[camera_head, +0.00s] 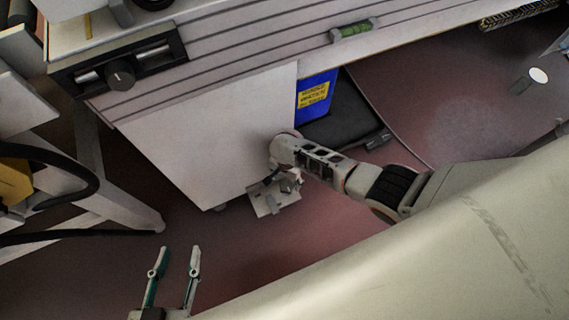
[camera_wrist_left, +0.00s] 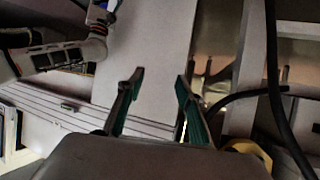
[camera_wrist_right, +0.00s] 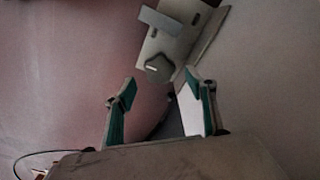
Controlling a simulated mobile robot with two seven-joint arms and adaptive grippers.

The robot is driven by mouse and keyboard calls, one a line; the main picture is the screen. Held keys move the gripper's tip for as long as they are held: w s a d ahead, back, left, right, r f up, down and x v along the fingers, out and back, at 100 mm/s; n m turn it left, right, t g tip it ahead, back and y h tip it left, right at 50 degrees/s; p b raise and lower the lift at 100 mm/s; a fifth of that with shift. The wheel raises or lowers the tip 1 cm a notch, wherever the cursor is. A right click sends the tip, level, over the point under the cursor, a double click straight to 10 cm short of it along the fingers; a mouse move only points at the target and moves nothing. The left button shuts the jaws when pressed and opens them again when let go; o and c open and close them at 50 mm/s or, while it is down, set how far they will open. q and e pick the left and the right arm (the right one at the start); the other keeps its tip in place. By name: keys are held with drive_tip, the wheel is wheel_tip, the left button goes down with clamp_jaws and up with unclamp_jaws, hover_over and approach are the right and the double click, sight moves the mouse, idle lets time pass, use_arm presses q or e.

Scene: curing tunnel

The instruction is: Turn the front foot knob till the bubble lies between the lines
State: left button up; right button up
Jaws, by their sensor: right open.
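The foot knob (camera_wrist_right: 157,68) is a small grey knob on a light metal foot plate (camera_wrist_right: 182,40) in the right wrist view. The foot plate (camera_head: 262,203) also shows on the floor under the white cabinet in the head view. My right gripper (camera_wrist_right: 158,82) is open, its fingertips just short of the knob and on either side of its line. In the head view the right gripper (camera_head: 280,178) partly covers the knob. A green bubble level (camera_head: 352,31) sits on the machine's edge; its bubble is too small to read. My left gripper (camera_head: 178,250) is open and empty.
The white cabinet (camera_head: 205,125) stands beside the right gripper. A blue box (camera_head: 316,92) and a black item (camera_head: 345,118) lie behind the right wrist. A control panel (camera_head: 120,74), white frame legs and a black hose (camera_head: 60,158) are at left. Reddish floor is clear near the left gripper.

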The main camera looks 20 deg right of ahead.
sight(287, 186)
drive_tip(key=f, duration=0.2)
drive_tip(key=s+f+b, duration=0.1)
drive_tip(key=shift+f, duration=0.4)
drive_tip(key=shift+f+b, duration=0.35)
drive_tip(key=shift+b, duration=0.1)
drive_tip(key=shift+w+f, duration=0.2)
drive_tip(key=shift+w, duration=0.1)
use_arm(q)
drive_tip(key=shift+w+d+r+n+t+h, duration=0.2)
drive_tip(key=shift+d+r+n, duration=0.1)
drive_tip(key=shift+d, duration=0.3)
drive_tip(key=shift+w+d+r+n+t+h, duration=0.1)
drive_tip(key=shift+d+r+n+h, duration=0.15)
drive_tip(key=shift+d, duration=0.3)
use_arm(e)
drive_tip(key=shift+w+r, duration=0.15)
drive_tip(key=c, duration=1.1)
